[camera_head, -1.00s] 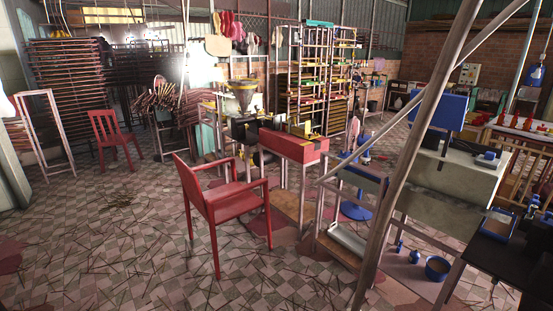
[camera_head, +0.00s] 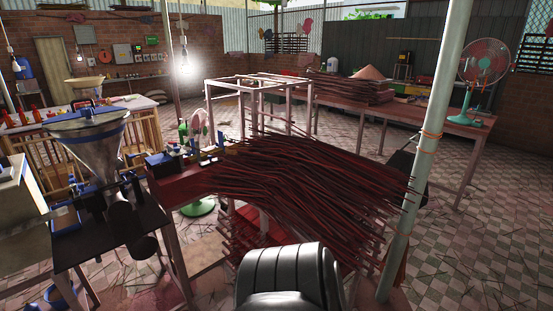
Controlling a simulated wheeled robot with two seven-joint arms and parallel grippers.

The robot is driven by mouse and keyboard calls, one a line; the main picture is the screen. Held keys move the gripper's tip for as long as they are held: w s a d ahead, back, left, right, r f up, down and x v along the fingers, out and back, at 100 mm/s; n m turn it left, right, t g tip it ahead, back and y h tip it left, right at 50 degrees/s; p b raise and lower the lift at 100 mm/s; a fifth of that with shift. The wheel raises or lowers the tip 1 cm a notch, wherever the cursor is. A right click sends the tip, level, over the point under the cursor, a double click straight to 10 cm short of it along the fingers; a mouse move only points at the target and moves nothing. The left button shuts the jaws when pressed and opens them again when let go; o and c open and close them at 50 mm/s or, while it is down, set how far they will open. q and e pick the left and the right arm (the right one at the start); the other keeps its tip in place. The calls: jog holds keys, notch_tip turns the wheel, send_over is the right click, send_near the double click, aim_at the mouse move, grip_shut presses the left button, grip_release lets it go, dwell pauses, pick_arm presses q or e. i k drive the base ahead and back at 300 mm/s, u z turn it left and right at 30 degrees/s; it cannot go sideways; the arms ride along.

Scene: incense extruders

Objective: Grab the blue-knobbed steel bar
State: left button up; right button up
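I cannot make out a blue-knobbed steel bar for certain. An extruder with a steel funnel (camera_head: 98,158) and a blue rim stands at the left on a dark-topped table (camera_head: 110,245). Dark cylinders and small blue parts sit below the funnel; they are too small and dark to tell whether one is the bar. Neither gripper is in view. A grey ribbed rounded part at the bottom centre looks like part of my own arm.
A large heap of dark red incense sticks (camera_head: 310,195) fills the middle, close ahead. A pale post (camera_head: 428,150) stands right of it. A long table (camera_head: 440,125) with a green fan (camera_head: 484,65) is behind. Tiled floor at the lower right (camera_head: 480,250) is mostly clear.

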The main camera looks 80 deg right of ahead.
aim_at(203, 165)
jog(key=z, duration=1.1)
jog(key=i, duration=1.65)
jog(key=z, duration=2.4)
jog(key=i, duration=0.75)
jog(key=u, duration=0.2)
